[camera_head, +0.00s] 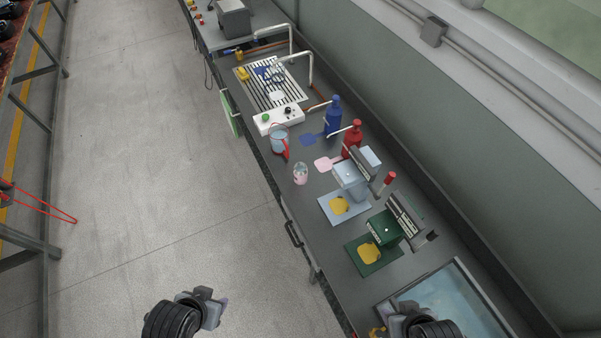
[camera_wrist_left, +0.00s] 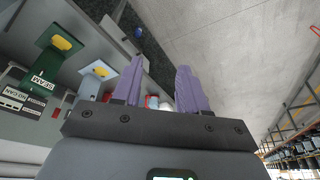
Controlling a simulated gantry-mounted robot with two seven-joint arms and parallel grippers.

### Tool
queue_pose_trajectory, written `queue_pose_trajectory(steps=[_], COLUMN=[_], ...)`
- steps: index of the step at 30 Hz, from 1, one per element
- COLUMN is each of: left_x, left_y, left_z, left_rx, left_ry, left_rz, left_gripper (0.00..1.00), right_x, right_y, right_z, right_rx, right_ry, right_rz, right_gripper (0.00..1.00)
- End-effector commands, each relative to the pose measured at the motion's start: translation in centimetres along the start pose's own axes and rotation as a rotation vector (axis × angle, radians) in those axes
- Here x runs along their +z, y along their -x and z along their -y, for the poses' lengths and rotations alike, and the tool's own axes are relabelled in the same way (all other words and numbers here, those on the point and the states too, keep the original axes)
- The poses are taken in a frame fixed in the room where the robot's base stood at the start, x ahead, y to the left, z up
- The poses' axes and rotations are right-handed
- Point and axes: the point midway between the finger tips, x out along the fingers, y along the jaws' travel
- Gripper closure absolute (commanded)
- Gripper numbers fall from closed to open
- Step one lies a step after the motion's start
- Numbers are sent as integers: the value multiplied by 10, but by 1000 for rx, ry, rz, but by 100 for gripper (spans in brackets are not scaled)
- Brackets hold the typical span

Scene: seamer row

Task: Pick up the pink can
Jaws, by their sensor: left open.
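A small can with a pink lower part and pale top (camera_head: 300,175) stands on the grey bench near its front edge in the head view. My left gripper (camera_head: 212,308) is over the floor, well in front of the bench and apart from the can. In the left wrist view its purple fingers (camera_wrist_left: 158,88) are spread with nothing held between them. Small pale and red shapes show beyond the fingers, too small to identify. My right gripper (camera_head: 388,322) is at the bottom by the bench's near end; its fingers are not clear.
A clear jug with a red handle (camera_head: 279,138) stands near the can. A light blue seamer (camera_head: 352,180) and a green seamer (camera_head: 384,231) are to the right. A blue tray (camera_head: 455,300) lies nearer. The floor is clear.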

Motion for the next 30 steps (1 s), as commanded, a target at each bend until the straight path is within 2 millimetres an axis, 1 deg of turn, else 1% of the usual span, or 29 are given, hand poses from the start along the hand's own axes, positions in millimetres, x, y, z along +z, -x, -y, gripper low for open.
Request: queue_pose_trajectory(steps=[10,11,21,22,30], left_x=[0,0,0,0,0], left_y=[0,0,0,0,0], left_z=[0,0,0,0,0], left_rx=[0,0,0,0,0], left_ry=[0,0,0,0,1], left_rz=[0,0,0,0,1], left_gripper=[57,56,4,2,2], right_x=[0,0,0,0,0], right_y=[0,0,0,0,0], right_z=[0,0,0,0,0], right_rx=[0,0,0,0,1], right_ry=[0,0,0,0,0], right_rz=[0,0,0,0,0], right_gripper=[57,57,57,57,57])
